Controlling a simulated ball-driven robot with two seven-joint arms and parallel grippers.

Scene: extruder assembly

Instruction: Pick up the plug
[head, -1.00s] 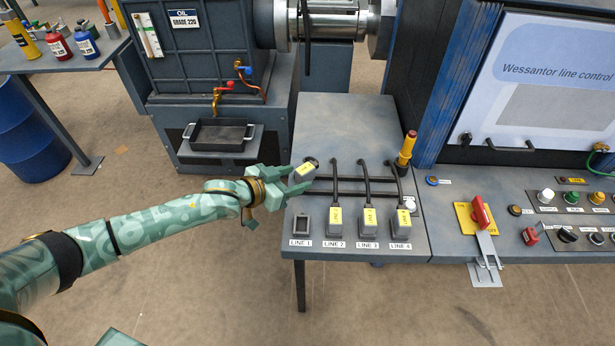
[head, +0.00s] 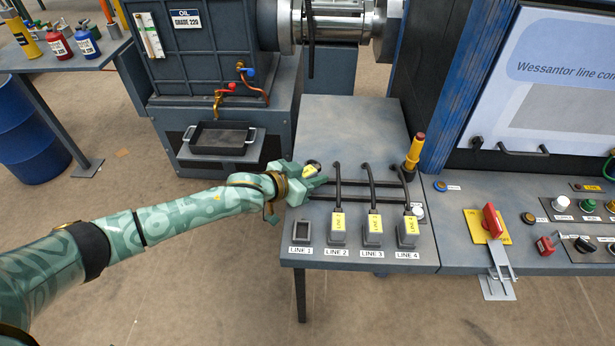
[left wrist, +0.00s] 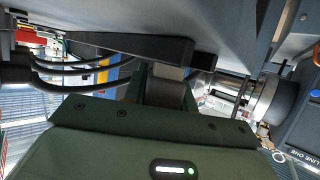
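The loose grey plug with a yellow label (head: 313,168) lies on the table, above the empty LINE 1 socket (head: 302,230) in the head view. My left gripper (head: 306,175) is at the plug, with its fingers apart on either side of it. The fingers hide part of the plug. In the left wrist view, a grey block that looks like the plug (left wrist: 165,90) sits between the fingers; whether they touch it is unclear. My right gripper is in neither view.
Plugs for LINE 2 (head: 338,228), LINE 3 (head: 373,230) and LINE 4 (head: 408,231) stand in their sockets, with dark cables running behind them. A yellow-and-red post (head: 414,155) stands at right. The table's back (head: 350,125) is clear.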

